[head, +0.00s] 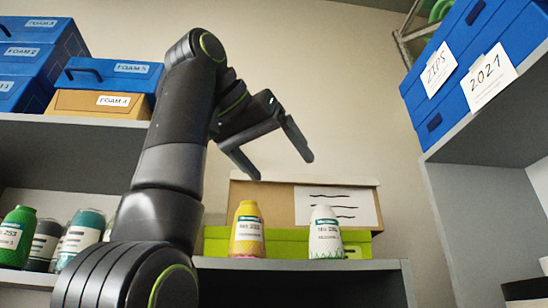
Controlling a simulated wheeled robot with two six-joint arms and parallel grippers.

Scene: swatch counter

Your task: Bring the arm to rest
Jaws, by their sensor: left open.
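My left arm rises from the bottom left and bends over at the top. My left gripper (277,168) hangs from it in mid-air, its two fingers spread apart with nothing between them. It points down and to the right, in front of the wall and above the cardboard box on the middle shelf. My right gripper does not show.
A yellow bottle (247,230) and a white bottle (325,234) stand on the middle shelf (300,265), before a cardboard box (275,193) and a green box (216,240). More bottles (84,235) stand at left. Blue boxes (462,75) fill the upper right shelf.

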